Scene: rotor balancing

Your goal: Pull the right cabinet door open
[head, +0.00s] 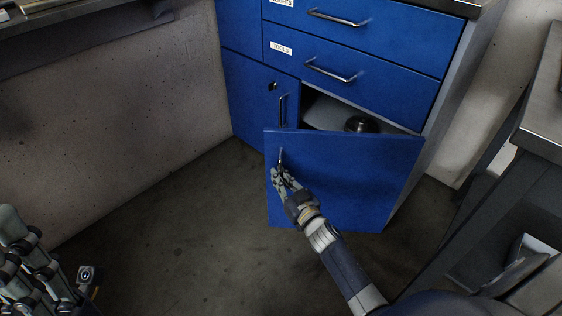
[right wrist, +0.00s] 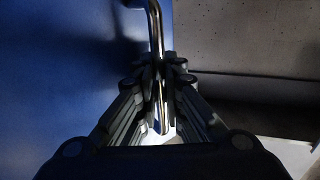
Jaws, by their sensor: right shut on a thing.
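The right cabinet door (head: 350,175) is blue and stands partly open, swung out toward me, with the dark inside of the cabinet showing above its top edge. My right gripper (head: 282,172) is shut on the door handle (head: 280,155), near the door's left edge. In the right wrist view the metal bar of the handle (right wrist: 155,30) runs down between the fingers of my right gripper (right wrist: 163,95), beside the blue door face (right wrist: 60,70).
The left cabinet door (head: 250,105) is closed, with a handle (head: 282,110). Closed drawers (head: 350,60) with handles are above. A round metal object (head: 361,124) sits inside the cabinet. A dark workbench (head: 520,150) stands at the right. The floor (head: 190,220) left of the door is clear.

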